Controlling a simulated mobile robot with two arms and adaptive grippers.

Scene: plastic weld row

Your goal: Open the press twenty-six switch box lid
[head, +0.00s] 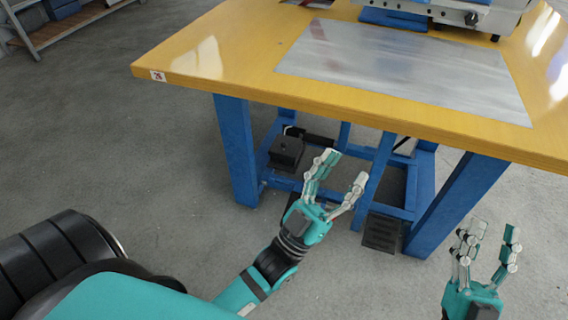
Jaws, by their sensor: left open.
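No switch box with a lid can be told for certain. A black box-shaped unit (286,152) sits on the blue frame under the table, and I cannot tell whether it has a lid. A ribbed black piece (382,232) hangs low near the frame's right leg. My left gripper (345,168) is open and empty, in front of the table and to the right of the black unit in the picture. My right gripper (493,232) is open and empty at the lower right, in front of the right table leg.
A yellow-topped table (200,60) on blue legs (237,150) stands ahead, with a small label (158,75) on its corner. A grey sheet (400,65) and a white machine (470,14) are on top. A shelf (70,25) stands far left.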

